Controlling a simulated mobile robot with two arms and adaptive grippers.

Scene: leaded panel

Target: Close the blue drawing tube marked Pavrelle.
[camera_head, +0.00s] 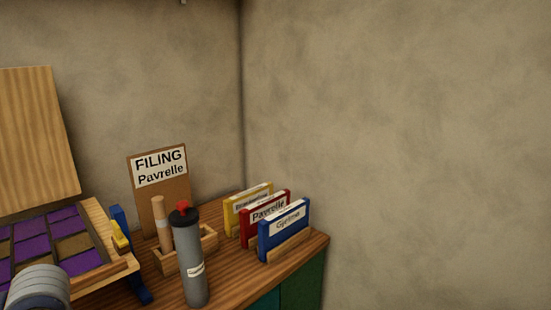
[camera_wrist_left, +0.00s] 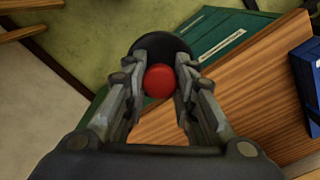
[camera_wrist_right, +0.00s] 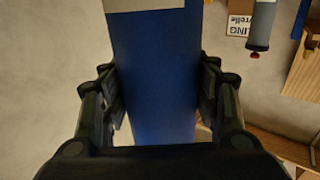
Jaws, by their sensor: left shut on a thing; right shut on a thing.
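In the left wrist view, my left gripper (camera_wrist_left: 160,82) is shut on a red round knob (camera_wrist_left: 159,81) with a dark disc-shaped cap (camera_wrist_left: 163,45) around it. In the right wrist view, my right gripper (camera_wrist_right: 163,92) is shut on a blue tube (camera_wrist_right: 155,70), its fingers on both sides. A pale label edge (camera_wrist_right: 145,4) shows at the top of that view; no writing on it can be read. The tube's ends are out of sight. Neither the blue tube nor the grippers' fingers show in the head view.
A grey tube (camera_head: 191,265) with a dark cap and red knob stands on the wooden counter, before a wooden holder (camera_head: 205,242) and a FILING Pavrelle sign (camera_head: 160,178). Yellow, red and blue (camera_head: 285,230) files stand right. A purple-paned panel (camera_head: 50,235) lies left.

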